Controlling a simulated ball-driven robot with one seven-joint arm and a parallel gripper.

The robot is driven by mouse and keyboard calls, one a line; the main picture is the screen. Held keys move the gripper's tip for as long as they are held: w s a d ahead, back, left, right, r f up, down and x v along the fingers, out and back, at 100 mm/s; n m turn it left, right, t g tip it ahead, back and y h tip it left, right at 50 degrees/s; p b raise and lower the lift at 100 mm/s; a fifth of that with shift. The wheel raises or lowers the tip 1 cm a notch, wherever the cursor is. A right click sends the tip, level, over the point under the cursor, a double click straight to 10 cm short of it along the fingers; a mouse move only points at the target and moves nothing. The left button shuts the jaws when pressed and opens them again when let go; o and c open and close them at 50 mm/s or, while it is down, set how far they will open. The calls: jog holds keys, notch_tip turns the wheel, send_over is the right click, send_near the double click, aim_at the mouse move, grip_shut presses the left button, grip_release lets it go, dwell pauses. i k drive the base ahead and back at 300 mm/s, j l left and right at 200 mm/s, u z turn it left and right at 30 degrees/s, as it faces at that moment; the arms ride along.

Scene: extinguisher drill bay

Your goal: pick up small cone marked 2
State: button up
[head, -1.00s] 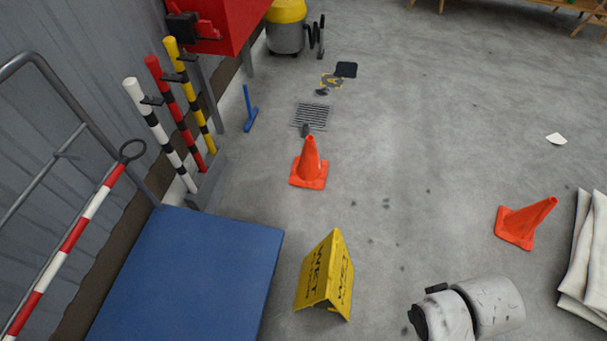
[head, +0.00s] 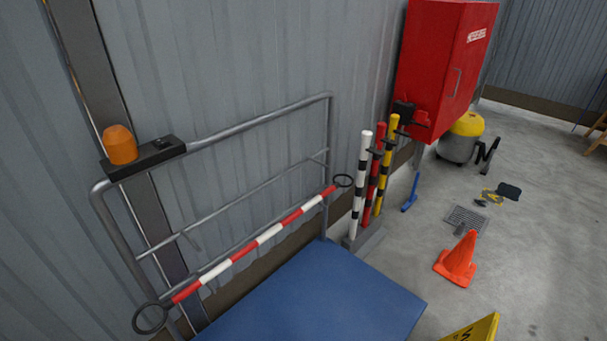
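One orange cone (head: 457,262) stands upright on the concrete floor at the right of the head view, near a floor grate. I see no number on it, so I cannot tell whether it is the cone marked 2. My gripper is not in view.
A blue platform (head: 310,298) with a grey rail (head: 262,122) and red-white bar (head: 262,238) fills the lower middle. Striped posts (head: 361,180), a red cabinet (head: 440,70) and a yellow-topped vacuum (head: 457,145) line the wall. A yellow sign (head: 482,328) shows at the bottom. An orange beacon (head: 119,146) is left.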

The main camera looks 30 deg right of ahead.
aim_at(455, 264)
jog(key=l+u, duration=0.25)
jog(key=l, duration=0.8)
jog(key=l+u, duration=0.25)
jog(key=l, duration=1.7)
jog(key=k+l, duration=0.15)
jog(key=l, duration=1.65)
jog(key=k+l, duration=0.15)
jog(key=l, duration=1.65)
jog(key=k, duration=0.05)
